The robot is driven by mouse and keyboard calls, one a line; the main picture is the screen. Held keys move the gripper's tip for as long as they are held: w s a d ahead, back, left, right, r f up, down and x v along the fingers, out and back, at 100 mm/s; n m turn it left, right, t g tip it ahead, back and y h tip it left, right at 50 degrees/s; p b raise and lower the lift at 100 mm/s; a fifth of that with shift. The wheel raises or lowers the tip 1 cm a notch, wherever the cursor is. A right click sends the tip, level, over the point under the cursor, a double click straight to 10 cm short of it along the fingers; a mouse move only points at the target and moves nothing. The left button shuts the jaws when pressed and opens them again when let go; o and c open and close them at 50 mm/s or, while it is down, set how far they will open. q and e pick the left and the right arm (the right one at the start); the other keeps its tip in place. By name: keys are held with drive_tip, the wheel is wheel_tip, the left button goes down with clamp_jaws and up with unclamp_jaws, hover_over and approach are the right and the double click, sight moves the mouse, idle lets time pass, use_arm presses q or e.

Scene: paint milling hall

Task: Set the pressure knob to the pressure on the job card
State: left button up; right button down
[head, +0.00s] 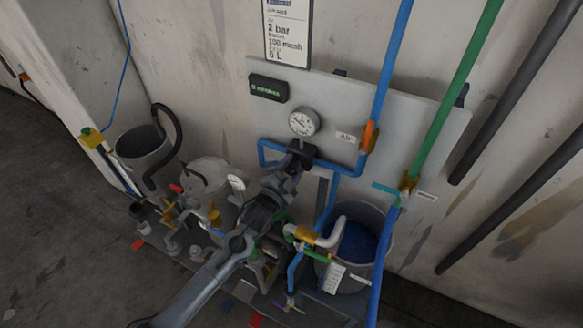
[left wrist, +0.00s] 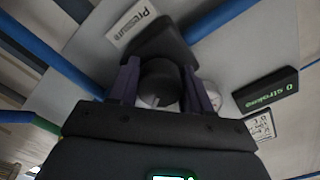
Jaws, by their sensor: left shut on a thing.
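My left gripper (head: 295,163) is shut on the dark round pressure knob (left wrist: 160,78), one finger on each side. The gauge is mostly hidden behind the gripper in the left wrist view. My right gripper is not in view.
A "Pressure" label (left wrist: 137,26) is beside the regulator. A display (head: 268,88) reads 0 strokes. Blue pipe (head: 388,65) and green pipe (head: 462,90) run down past the panel. A blue-filled bucket (head: 358,242), a grey bucket (head: 143,150) and valves crowd the space below.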

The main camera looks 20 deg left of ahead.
use_arm(q)
drive_tip(key=shift+f, duration=0.1)
drive_tip(key=o, duration=1)
drive_tip(key=shift+o, duration=0.2)
drive_tip(key=s+a+p, duration=0.1)
drive_tip(key=s, duration=0.9)
drive_tip(key=shift+s+a, duration=0.2)
drive_tip(key=shift+s, duration=0.15)
